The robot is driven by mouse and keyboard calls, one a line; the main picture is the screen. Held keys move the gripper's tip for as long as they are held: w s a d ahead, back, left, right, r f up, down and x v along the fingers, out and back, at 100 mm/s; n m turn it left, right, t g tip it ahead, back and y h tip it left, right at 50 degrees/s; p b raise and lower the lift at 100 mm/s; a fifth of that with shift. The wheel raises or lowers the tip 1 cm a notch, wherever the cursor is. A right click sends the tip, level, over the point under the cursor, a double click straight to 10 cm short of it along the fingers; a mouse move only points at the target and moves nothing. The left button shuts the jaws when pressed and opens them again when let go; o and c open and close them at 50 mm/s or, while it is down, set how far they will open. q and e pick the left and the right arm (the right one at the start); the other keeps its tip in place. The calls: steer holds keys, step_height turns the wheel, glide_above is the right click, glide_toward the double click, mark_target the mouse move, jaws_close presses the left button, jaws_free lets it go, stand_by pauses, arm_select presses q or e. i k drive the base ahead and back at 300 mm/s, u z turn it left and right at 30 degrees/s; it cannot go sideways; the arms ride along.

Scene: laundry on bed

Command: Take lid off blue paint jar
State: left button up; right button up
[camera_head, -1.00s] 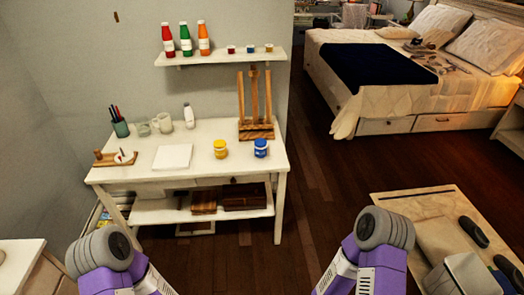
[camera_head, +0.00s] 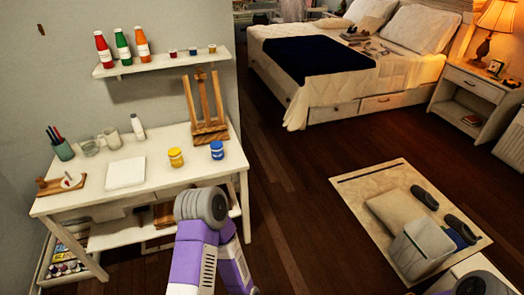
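The blue paint jar (camera_head: 217,150) stands upright near the right end of the white desk (camera_head: 150,182), with a pale label and its lid on. A yellow paint jar (camera_head: 176,157) stands to its left, a little apart. A purple and grey arm of mine rises from the bottom middle, in front of the desk, below the jars. Part of another arm of mine shows at the bottom right corner. Neither gripper shows in this view, and nothing touches the blue jar.
A wooden easel (camera_head: 205,115) stands behind the blue jar. White paper (camera_head: 126,173), mugs and a pen cup (camera_head: 63,149) fill the desk's left side. A wall shelf (camera_head: 163,63) hangs above. A rug (camera_head: 355,192) with a bin (camera_head: 420,248) and shoes lies right; dark floor between is clear.

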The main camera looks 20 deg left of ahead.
mark_target(217, 155)
steer(key=z, duration=0.1)
steer(key=i, duration=3)
steer(key=u, duration=2.4)
